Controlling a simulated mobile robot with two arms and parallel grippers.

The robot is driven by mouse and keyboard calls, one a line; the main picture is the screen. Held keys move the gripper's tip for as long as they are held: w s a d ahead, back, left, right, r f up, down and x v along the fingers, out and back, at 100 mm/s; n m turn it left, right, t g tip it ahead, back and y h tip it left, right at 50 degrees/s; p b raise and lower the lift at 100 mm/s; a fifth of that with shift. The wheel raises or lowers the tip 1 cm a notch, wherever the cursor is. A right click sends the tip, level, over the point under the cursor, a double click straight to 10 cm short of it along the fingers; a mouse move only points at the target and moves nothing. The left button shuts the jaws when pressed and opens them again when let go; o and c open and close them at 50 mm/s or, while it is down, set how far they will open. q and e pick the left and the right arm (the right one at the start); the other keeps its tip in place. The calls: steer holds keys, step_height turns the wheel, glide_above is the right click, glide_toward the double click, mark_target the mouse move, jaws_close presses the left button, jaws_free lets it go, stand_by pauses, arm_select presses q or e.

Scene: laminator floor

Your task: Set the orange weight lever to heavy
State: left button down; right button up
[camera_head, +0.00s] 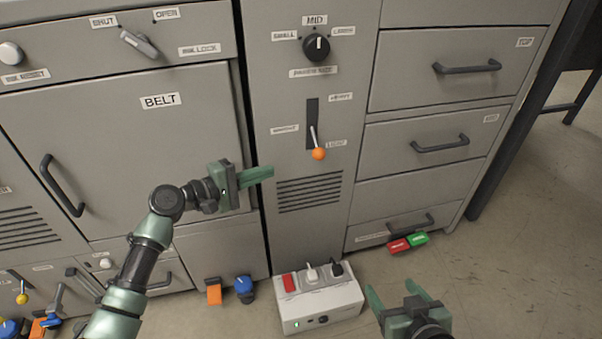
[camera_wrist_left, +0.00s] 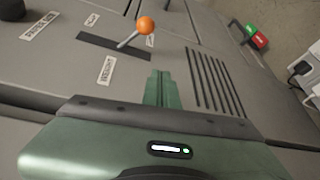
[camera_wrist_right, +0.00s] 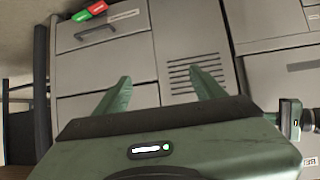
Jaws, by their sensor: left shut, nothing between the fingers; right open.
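The orange weight lever (camera_head: 318,153) has a ball knob on a short metal rod. It sits in a dark vertical slot (camera_head: 312,112) on the grey panel, with the knob down near the LIGHT label (camera_head: 336,143). The HEAVY label (camera_head: 341,97) is by the slot's upper end. My left gripper (camera_head: 272,172) is shut and empty, left of and slightly below the knob, apart from it. In the left wrist view the orange knob (camera_wrist_left: 145,25) is beyond the shut fingertips (camera_wrist_left: 158,73). My right gripper (camera_head: 402,290) is open and empty, low at the right.
A knob (camera_head: 316,46) labelled MID is above the slot and a vent grille (camera_head: 309,192) below it. A white power box (camera_head: 318,303) stands on the floor near my right gripper. Drawers with dark handles (camera_head: 440,144) are at the right, the BELT door (camera_head: 130,130) at the left.

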arm_select(q)
steer(key=r, duration=0.1)
steer(key=r+h, duration=0.1)
steer(key=d+r, duration=0.1)
steer(key=shift+s+b, duration=0.25)
steer(key=shift+b, duration=0.05)
arm_select(e)
steer(key=shift+s+r+t, duration=0.2)
steer(key=shift+r+t, duration=0.1)
steer(key=shift+r, duration=0.7)
arm_select(q)
steer(key=b, duration=0.2)
glide_toward(316, 143)
steer(key=w+d+f, duration=0.3)
steer(key=w+d, duration=0.1)
steer(key=shift+w+d, duration=0.15)
steer(key=shift+w, duration=0.2)
arm_select(e)
steer(key=w+a+r+t+y, duration=0.1)
steer(key=w+a+r+t, duration=0.1)
steer(key=r+t, duration=0.3)
step_height(316, 143, up, 3)
steer(key=shift+w+r+y, duration=0.2)
steer(key=shift+w+y, duration=0.2)
steer(key=shift+w, duration=0.45)
